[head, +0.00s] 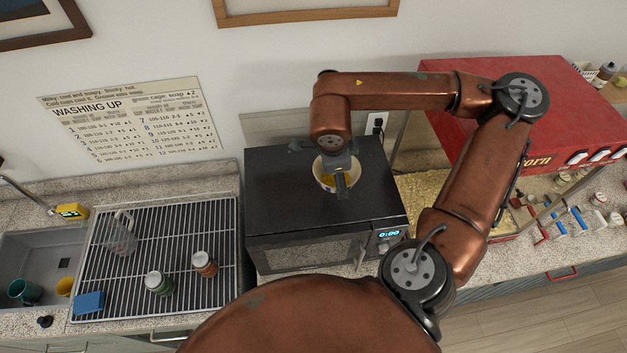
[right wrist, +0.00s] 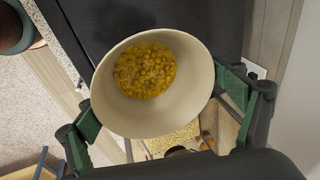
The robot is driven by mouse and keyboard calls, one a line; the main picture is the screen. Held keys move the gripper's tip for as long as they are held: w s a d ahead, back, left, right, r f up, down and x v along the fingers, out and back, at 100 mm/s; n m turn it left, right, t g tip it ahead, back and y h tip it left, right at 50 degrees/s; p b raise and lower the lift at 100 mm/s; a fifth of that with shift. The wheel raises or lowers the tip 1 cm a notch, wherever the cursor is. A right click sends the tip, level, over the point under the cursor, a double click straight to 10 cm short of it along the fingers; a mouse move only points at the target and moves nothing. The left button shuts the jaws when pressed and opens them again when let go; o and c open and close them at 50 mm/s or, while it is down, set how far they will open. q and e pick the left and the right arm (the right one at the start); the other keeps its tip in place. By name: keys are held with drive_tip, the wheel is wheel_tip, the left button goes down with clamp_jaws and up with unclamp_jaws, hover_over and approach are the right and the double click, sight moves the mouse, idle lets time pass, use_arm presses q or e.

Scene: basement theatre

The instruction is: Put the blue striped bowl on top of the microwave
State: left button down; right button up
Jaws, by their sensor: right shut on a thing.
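The bowl (head: 323,183) is cream inside, with a little blue on its outer side, and holds yellow kernels. It is over the top of the black microwave (head: 275,190) in the head view; I cannot tell whether it touches the top. My right gripper (head: 341,172) is shut on the bowl and partly hides it there. In the right wrist view the bowl (right wrist: 150,115) sits between the green finger pads of the gripper (right wrist: 160,110), beside the microwave's dark top (right wrist: 200,20). My left gripper is not in view.
A red popcorn machine (head: 545,105) stands right of the microwave. A wire drying rack (head: 200,220) with two small jars and a clear glass is on the left, beside the sink (head: 50,262). The wall is close behind. Most of the microwave top is bare.

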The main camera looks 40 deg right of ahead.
sight(323, 177)
drive_tip(key=w+a+f+p, duration=0.2)
drive_tip(key=a+f, duration=0.1)
drive_tip(key=shift+w+f, duration=0.2)
drive_tip(key=shift+w+a+f, duration=0.2)
drive_tip(key=shift+w+f, duration=0.25)
drive_tip(key=shift+f, duration=0.05)
drive_tip(key=shift+w+a+f, duration=0.15)
drive_tip(key=shift+w+f, duration=0.25)
drive_tip(key=shift+f, duration=0.1)
drive_tip(key=shift+w+f+p, duration=0.2)
drive_tip(key=shift+f+p, duration=0.05)
drive_tip(key=shift+p, duration=0.05)
drive_tip(key=shift+a+f, duration=0.15)
drive_tip(key=shift+a, duration=0.05)
drive_tip(key=shift+f, duration=0.4)
wheel_tip(323, 177, down, 2)
drive_tip(key=shift+f+p, duration=0.1)
drive_tip(key=shift+p, duration=0.45)
drive_tip(key=shift+f, duration=0.25)
drive_tip(key=o, duration=0.9)
drive_tip(key=shift+s, duration=0.1)
drive_tip(key=shift+c, duration=0.2)
drive_tip(key=o, duration=0.3)
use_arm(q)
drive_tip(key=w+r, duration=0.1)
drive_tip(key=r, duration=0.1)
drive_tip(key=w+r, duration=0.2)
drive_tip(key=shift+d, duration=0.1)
